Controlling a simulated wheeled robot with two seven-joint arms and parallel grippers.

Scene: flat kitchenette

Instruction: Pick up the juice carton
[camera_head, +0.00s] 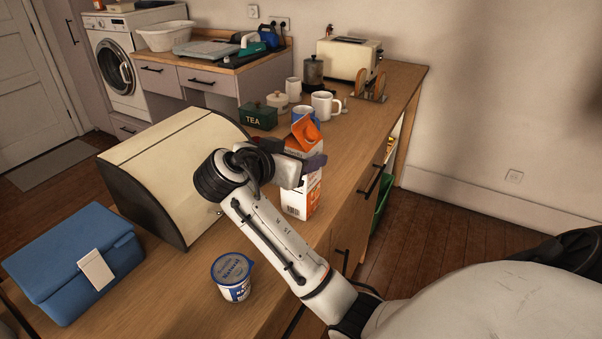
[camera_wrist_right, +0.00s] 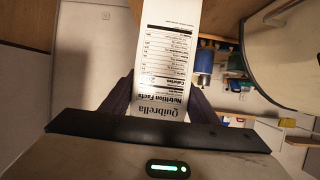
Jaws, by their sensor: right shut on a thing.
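The juice carton (camera_head: 301,198) is white and orange with an orange gabled top. It stands upright at the counter's right edge in the head view; I cannot tell whether its base touches the counter. My right gripper (camera_head: 304,165) is around the carton's upper middle, shut on it, and hides part of its side. In the right wrist view the carton's white nutrition panel (camera_wrist_right: 172,60) sits between the two dark fingers of the gripper (camera_wrist_right: 160,100). My left gripper is not in view.
A cream bread bin (camera_head: 165,165) stands left of my right wrist. A blue box (camera_head: 75,260) and a yogurt tub (camera_head: 233,278) are nearer. Behind the carton are a blue can (camera_head: 302,114), a green tea tin (camera_head: 258,116), a white mug (camera_head: 324,105) and a toaster (camera_head: 349,58).

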